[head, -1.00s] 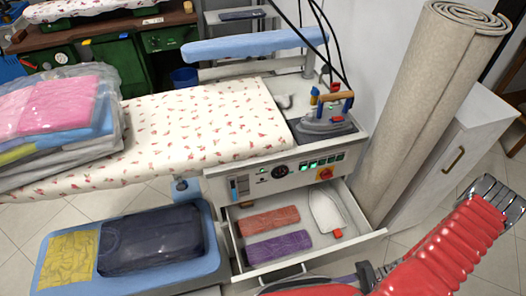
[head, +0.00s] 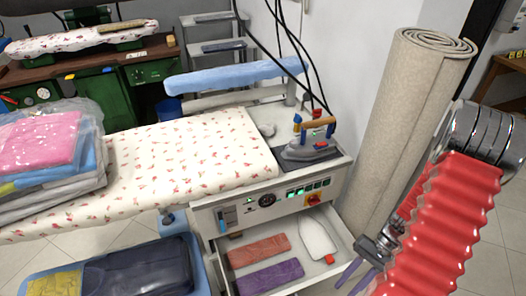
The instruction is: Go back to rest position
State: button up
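My red ribbed arm (head: 440,220) rises at the right of the head view. My gripper (head: 356,281) hangs at its lower left, just right of the open drawer (head: 322,222). Its two thin purple-grey fingers point down and left, with a gap between them. I see nothing held between them.
An ironing table (head: 190,150) with a floral cover carries an iron (head: 312,147) and wrapped clothes (head: 45,150). The open drawer holds an orange cloth (head: 260,251), a purple cloth (head: 269,277) and a white iron-shaped plate (head: 317,238). A rolled carpet (head: 408,130) stands behind my arm.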

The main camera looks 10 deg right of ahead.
jog(key=w+a+r+n+t+h, duration=0.1)
jog(key=w+a+r+h, duration=0.15)
jog(key=r, duration=0.65)
jog(key=w+a+r+n+t+h, duration=0.15)
jog(key=w+r+h, duration=0.25)
jog(key=r, duration=0.5)
jog(key=a+r+n+t+h, duration=0.1)
jog(key=a+r+n+t, duration=0.1)
jog(key=a+r, duration=0.4)
jog(key=s+a+r+n+t, duration=0.1)
jog(key=a+r+n+t, duration=0.2)
jog(key=r, duration=0.8)
jog(key=a+t, duration=0.2)
jog(key=a, duration=0.1)
jog(key=shift+n+h, duration=0.35)
jog(key=shift+s+a, duration=0.1)
